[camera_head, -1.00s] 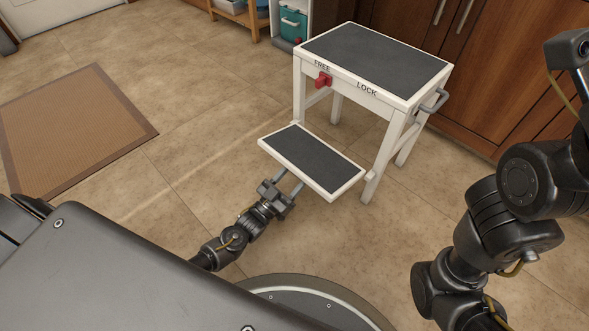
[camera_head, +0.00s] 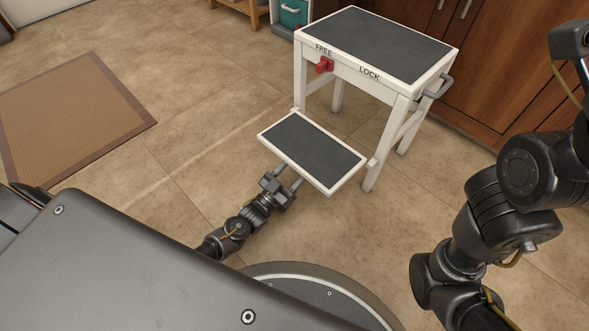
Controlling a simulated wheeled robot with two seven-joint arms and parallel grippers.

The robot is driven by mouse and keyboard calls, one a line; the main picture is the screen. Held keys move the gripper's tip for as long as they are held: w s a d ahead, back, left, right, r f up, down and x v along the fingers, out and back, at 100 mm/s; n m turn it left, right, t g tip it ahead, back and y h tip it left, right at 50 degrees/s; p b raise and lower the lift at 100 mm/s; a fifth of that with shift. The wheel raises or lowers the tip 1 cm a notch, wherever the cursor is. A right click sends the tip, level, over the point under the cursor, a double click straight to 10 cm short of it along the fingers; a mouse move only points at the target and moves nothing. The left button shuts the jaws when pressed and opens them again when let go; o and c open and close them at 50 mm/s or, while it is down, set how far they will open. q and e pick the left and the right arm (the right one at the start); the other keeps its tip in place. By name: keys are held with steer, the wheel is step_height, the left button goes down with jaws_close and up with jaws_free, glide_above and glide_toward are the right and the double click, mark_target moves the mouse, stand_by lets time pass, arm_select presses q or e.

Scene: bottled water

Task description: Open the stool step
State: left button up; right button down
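The white stool (camera_head: 341,63) has a dark top and stands upright. Its front carries the words FREE and LOCK, with a red knob (camera_head: 325,65) at the FREE side. A lower step (camera_head: 312,147) with a dark pad juts out from the stool's front, above the floor. My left gripper (camera_head: 287,180) is at the step's near edge, its two fingers apart and pointing at it. The fingertips meet the edge in the picture; whether they touch it or reach under it I cannot tell. My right arm shows at the right, but its gripper is out of view.
A brown mat (camera_head: 75,115) lies on the tiled floor at the left. Wooden cabinets (camera_head: 510,65) stand behind and right of the stool, close to its side handle (camera_head: 440,86). A wooden shelf (camera_head: 250,12) is at the back. The floor left of the stool is clear.

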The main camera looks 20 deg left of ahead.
arm_select(q)
steer(key=o, duration=0.4)
steer(key=shift+w+d, duration=0.1)
steer(key=shift+r, duration=0.1)
